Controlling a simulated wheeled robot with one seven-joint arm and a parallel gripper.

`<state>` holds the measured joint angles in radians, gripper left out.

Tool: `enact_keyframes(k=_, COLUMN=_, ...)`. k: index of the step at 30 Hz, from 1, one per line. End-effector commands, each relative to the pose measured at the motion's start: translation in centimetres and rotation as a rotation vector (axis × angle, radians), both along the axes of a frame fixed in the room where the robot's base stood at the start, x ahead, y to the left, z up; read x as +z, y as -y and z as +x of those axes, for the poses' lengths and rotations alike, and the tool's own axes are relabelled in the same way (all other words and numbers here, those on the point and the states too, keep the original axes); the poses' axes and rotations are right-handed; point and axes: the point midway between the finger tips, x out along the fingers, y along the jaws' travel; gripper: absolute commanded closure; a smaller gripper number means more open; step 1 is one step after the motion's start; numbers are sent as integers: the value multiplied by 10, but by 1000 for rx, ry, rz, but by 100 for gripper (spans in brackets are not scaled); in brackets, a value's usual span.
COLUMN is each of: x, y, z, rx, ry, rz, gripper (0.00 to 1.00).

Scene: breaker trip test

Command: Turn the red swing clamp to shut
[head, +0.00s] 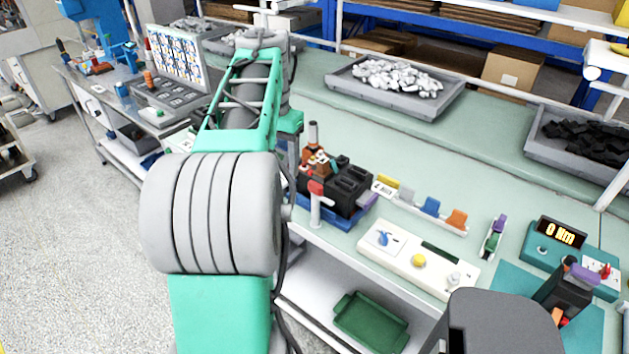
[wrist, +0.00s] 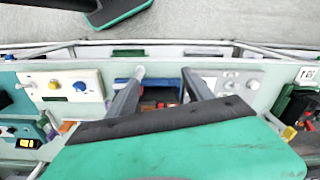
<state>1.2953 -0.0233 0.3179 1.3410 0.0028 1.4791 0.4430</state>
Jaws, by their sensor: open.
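A red-topped clamp (head: 317,187) on a pale upright post stands at the near left corner of a blue fixture (head: 362,212) in the head view. The fixture holds a row of black breaker blocks (head: 347,187). In the wrist view, my gripper (wrist: 162,80) is open, its two dark fingers spread above the blue fixture (wrist: 158,82). A pale rounded post end shows beside the left fingertip (wrist: 140,72); I cannot tell whether they touch. Nothing is seen held between the fingers.
A white control panel (head: 405,262) with a blue switch and yellow knob is right of the fixture. A torque display box (head: 560,250) is farther right. Grey trays (head: 395,84) stand at the back. Green bench surface between is free.

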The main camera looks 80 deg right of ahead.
Motion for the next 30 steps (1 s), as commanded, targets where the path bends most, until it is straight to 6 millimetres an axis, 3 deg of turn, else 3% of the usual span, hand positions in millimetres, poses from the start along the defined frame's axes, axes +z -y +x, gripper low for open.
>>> enact_keyframes(k=1, x=2, y=17, z=-32, rx=-98, ry=-3, rz=12, gripper=40)
enact_keyframes(k=3, x=5, y=28, z=-61, rx=-186, ry=-4, rz=23, gripper=40)
enact_keyframes(k=6, x=4, y=33, z=-78, rx=-238, ry=-5, rz=31, gripper=40)
enact_keyframes(k=19, x=-64, y=34, z=-79, rx=-239, ry=-5, rz=29, gripper=40)
enact_keyframes(k=28, x=-71, y=34, z=-79, rx=-238, ry=-4, rz=28, gripper=40)
enact_keyframes(k=30, x=-70, y=34, z=-78, rx=-237, ry=-4, rz=27, gripper=45)
